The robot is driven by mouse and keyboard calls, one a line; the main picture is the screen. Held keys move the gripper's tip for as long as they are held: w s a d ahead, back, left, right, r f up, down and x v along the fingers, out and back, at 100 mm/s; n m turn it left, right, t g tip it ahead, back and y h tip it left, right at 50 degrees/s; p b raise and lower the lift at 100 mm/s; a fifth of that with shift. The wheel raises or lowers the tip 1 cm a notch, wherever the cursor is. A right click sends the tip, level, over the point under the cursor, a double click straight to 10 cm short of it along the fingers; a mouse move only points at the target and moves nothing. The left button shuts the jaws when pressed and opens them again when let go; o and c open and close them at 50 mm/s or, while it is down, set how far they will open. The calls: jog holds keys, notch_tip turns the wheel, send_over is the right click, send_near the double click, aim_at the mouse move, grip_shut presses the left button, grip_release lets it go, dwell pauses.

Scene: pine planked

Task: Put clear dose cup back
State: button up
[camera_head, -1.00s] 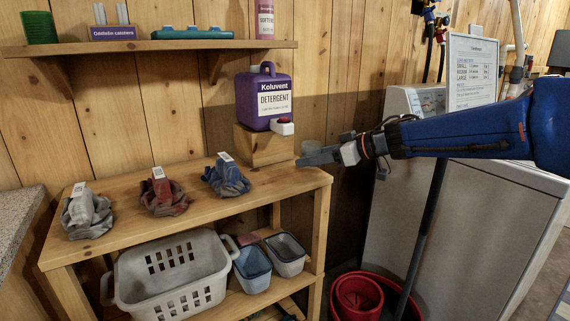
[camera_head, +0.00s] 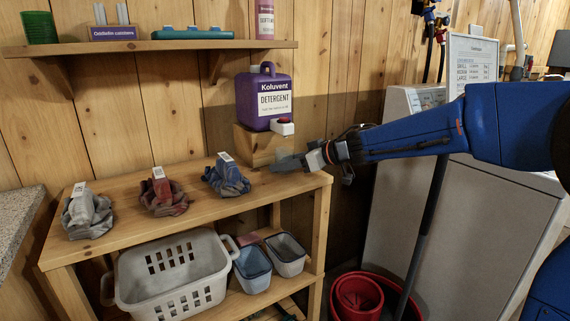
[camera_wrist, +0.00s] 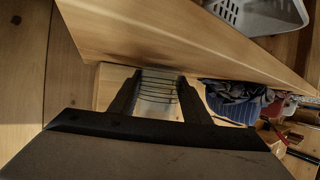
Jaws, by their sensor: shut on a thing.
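The clear dose cup (camera_wrist: 158,93) shows in the wrist view as a see-through ribbed cup between my two fingers. My gripper (camera_wrist: 157,100) is shut on it. In the head view my gripper (camera_head: 287,164) is over the right end of the wooden bench (camera_head: 200,205), just in front of the wooden block (camera_head: 262,147). The cup is hard to make out there, mostly lost against the block and fingers. The purple detergent jug (camera_head: 265,98) stands on the block, with its white and red spout at the front right.
A laundry basket (camera_head: 172,277) and two small bins are on the shelf below. A white machine (camera_head: 460,220) stands at right.

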jog(key=shift+f, duration=0.15)
jog(key=o, duration=1)
jog(key=shift+d+r, duration=0.1)
jog(key=shift+r, duration=0.15)
jog(key=v, duration=1.2)
